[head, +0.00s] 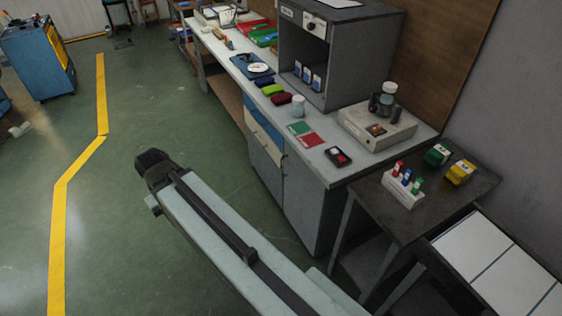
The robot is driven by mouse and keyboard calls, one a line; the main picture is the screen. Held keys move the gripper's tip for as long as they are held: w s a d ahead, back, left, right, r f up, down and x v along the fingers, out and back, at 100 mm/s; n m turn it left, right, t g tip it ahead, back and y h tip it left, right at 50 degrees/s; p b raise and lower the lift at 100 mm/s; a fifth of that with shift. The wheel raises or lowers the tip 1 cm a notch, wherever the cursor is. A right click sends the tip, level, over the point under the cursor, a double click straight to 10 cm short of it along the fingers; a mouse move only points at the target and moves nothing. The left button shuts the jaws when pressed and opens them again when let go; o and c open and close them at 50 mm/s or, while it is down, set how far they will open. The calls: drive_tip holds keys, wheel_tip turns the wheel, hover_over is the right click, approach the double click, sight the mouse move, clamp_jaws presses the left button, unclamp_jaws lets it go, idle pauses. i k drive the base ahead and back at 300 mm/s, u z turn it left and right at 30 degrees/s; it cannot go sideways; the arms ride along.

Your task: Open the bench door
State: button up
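The bench (328,170) runs from the back to the right of centre, with cabinet fronts under its top facing the aisle. A cream panel (264,134) sits above a blue-grey front (262,160), and a plain grey front (305,200) lies nearer to me. I cannot tell for sure which front is the door, and none visibly stands open. My arm reaches up from the bottom, left of the bench. My gripper (152,161) is the dark end of it, over the green floor and apart from the cabinet fronts. Its fingers are not clear enough to tell open from shut.
The bench top holds a grey box (335,55) with an opening, a beige instrument (376,126) and several small items. A dark side table (442,195) with a tube rack (404,186) stands at right. A blue cabinet (38,60) stands far left. The aisle floor is clear.

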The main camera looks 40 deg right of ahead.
sight(306, 196)
drive_tip(key=i, duration=0.85)
drive_tip(key=u, duration=0.05)
